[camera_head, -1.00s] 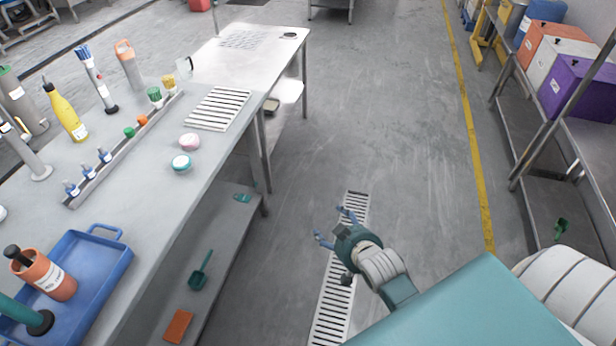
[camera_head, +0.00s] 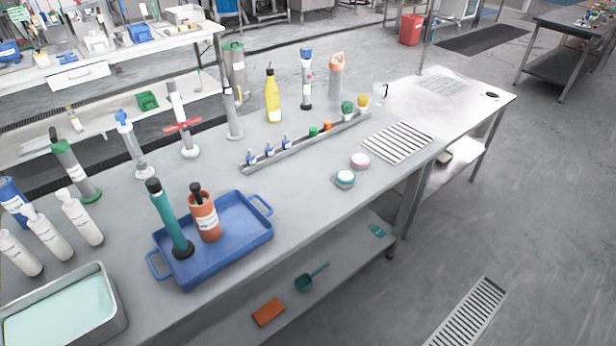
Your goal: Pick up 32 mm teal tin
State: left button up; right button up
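A small round tin with a teal side and a pale top (camera_head: 345,179) stands on the grey worktop (camera_head: 300,205), near its front edge. A similar tin with a pink top (camera_head: 360,161) stands just behind it and to the right, close beside it. Nothing covers the teal tin. Neither of my grippers shows in the head view.
A blue tray (camera_head: 262,232) to the left holds a teal tamper-like tool (camera_head: 170,222) and an orange canister (camera_head: 205,214). A slatted metal rack (camera_head: 398,142) lies right of the tins. A rail of small bottles (camera_head: 310,142) lies behind them. Worktop in front is clear.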

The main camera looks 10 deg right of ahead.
aim_at(345, 178)
jog(key=i+l+u, duration=0.15)
jog(key=l+u, duration=0.15)
jog(key=i+l+u, duration=0.15)
jog(key=l+u, duration=0.45)
jog(key=i, duration=0.05)
